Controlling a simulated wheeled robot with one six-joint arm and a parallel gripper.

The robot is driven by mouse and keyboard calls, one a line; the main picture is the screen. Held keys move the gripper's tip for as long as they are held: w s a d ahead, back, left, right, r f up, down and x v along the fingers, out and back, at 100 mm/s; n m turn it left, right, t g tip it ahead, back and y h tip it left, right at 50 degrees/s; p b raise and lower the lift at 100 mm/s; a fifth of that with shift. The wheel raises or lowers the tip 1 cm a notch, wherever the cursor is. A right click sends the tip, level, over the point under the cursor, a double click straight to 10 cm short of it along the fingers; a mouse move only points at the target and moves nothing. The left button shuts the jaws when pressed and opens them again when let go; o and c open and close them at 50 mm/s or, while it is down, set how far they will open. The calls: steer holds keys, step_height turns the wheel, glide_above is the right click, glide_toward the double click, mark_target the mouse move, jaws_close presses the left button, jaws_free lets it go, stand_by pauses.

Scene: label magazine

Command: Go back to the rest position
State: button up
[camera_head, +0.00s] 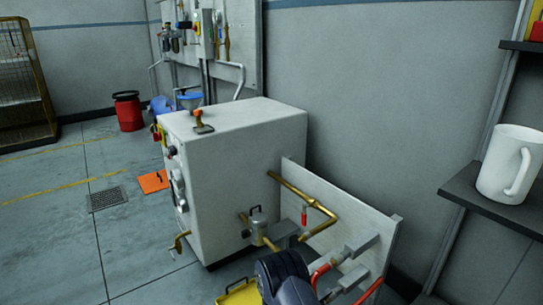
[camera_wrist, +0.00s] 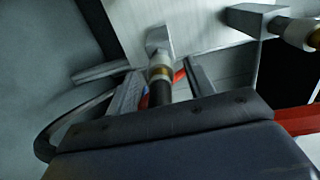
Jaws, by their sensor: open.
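My gripper (camera_wrist: 162,88) is open in the wrist view, with one finger on each side of a pipe fitting (camera_wrist: 159,48). The fitting has a pale end, a brass ring and a dark lower part that lies between the fingers. I cannot tell whether the fingers touch it. In the head view my dark arm (camera_head: 284,280) reaches in at the bottom, in front of the panel (camera_head: 345,215) with pipes. The fingers are not clearly seen there.
A white cabinet (camera_head: 240,160) with a brass pipe (camera_head: 295,190) stands left of the panel. Red handles (camera_head: 320,272) are close to my arm. A yellow object (camera_head: 240,294) is at the bottom. A white mug (camera_head: 510,165) stands on the right shelf (camera_head: 490,205).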

steer(key=shift+w+d, duration=0.15)
steer(key=shift+d, duration=0.1)
steer(key=p+v, duration=0.3)
steer(key=v, duration=0.8)
steer(key=b+x, duration=0.3)
steer(key=x, duration=0.8)
steer(key=shift+f, duration=0.15)
steer(key=shift+a+r, duration=0.2)
steer(key=shift+a, duration=0.05)
steer(key=shift+v, duration=0.8)
steer(key=shift+r+p, duration=0.2)
steer(key=shift+p, duration=0.55)
steer(key=shift+s+a+f, duration=0.15)
steer(key=shift+s+a, duration=0.2)
steer(key=shift+p+v, duration=0.7)
steer(key=shift+v, duration=1.8)
